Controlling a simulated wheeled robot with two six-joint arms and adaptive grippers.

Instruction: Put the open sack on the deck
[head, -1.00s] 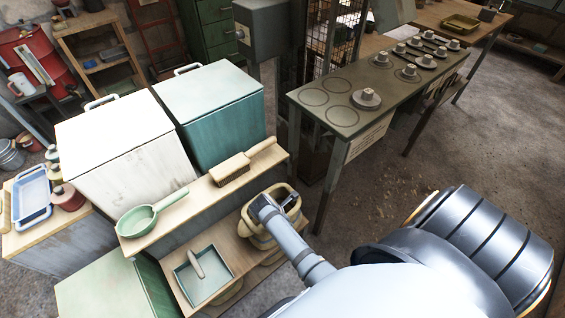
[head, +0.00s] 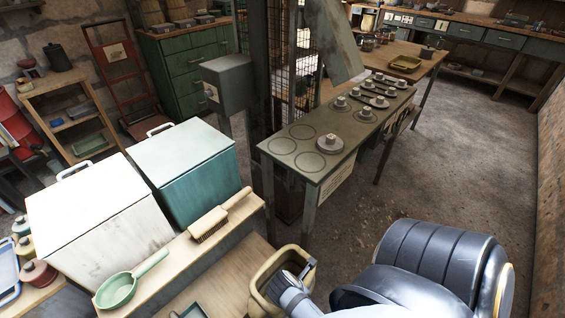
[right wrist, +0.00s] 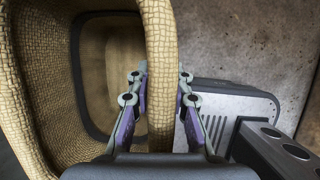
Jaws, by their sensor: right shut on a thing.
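The open sack (head: 255,288), tan and woven with a thick rim, is at the bottom centre of the head view. My right gripper (head: 302,271) is shut on the right side of its rim. In the right wrist view, the sack's wall (right wrist: 158,45) passes between the two fingers of the gripper (right wrist: 161,100), and the sack's inside is dark and looks empty. The sack's underside is hidden. The long green metal table (head: 290,168), possibly the deck, stands beyond the sack, with marked circles on its near end. My left gripper is out of view.
A wooden shelf (head: 170,258) left of the sack bears a brush (head: 212,223) and a green scoop (head: 118,289). White (head: 95,210) and teal (head: 190,165) bins stand behind it. Several grey weights (head: 330,143) sit on the green table; some of its circles are bare.

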